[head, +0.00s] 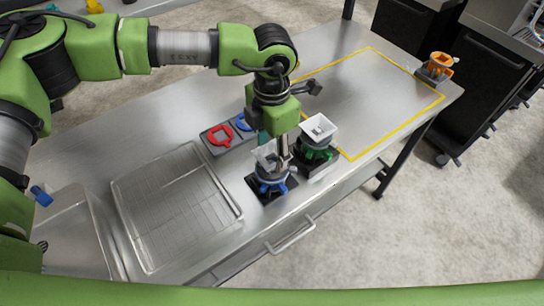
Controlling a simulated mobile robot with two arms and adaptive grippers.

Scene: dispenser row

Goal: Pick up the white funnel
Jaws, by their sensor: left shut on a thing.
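My left gripper (284,164) reaches down over the metal table and is shut on the pale funnel (264,157). This funnel is at the top of a dispenser with a blue part (271,185), on a dark base. I cannot tell whether the funnel still touches that dispenser. A brighter white square funnel (318,126) sits on the neighbouring dispenser with a green part (314,153), just right of the gripper. The gripper's fingers partly hide the pale funnel. My right gripper is not in view.
A grey holder with a red piece (220,136) and a blue piece (243,122) stands behind. A wire rack tray (176,205) lies at left. A yellow outlined area (365,100) is clear. An orange dispenser (438,66) stands at the far right corner.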

